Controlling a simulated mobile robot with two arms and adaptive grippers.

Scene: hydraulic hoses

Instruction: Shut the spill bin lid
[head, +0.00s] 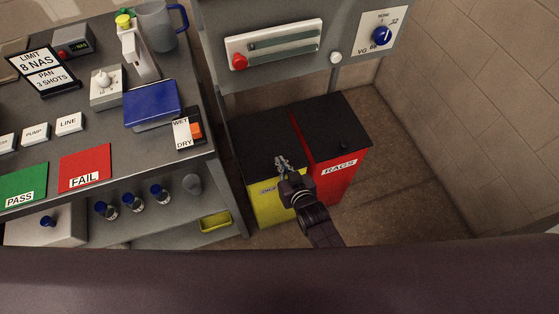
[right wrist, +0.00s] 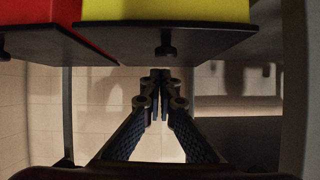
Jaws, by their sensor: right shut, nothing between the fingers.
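The yellow bin (head: 265,207) stands on the floor beside the bench, its label partly hidden by my right arm. I take it for the spill bin. Its black lid (head: 262,138) looks flat across the top in the head view; I see no clear gap under it. My right gripper (head: 281,160) is shut and empty, over the front part of this lid in the picture. In the right wrist view the shut fingers (right wrist: 160,78) point towards the lid and its small dark knob (right wrist: 166,45). I cannot tell whether they touch it. My left gripper is not in view.
The red RAGS bin (head: 335,178) stands right against the yellow bin, its black lid (head: 330,124) down. The grey bench (head: 222,180) is close on the left. A grey panel (head: 285,60) stands behind the bins. The floor (head: 400,185) to the right is clear.

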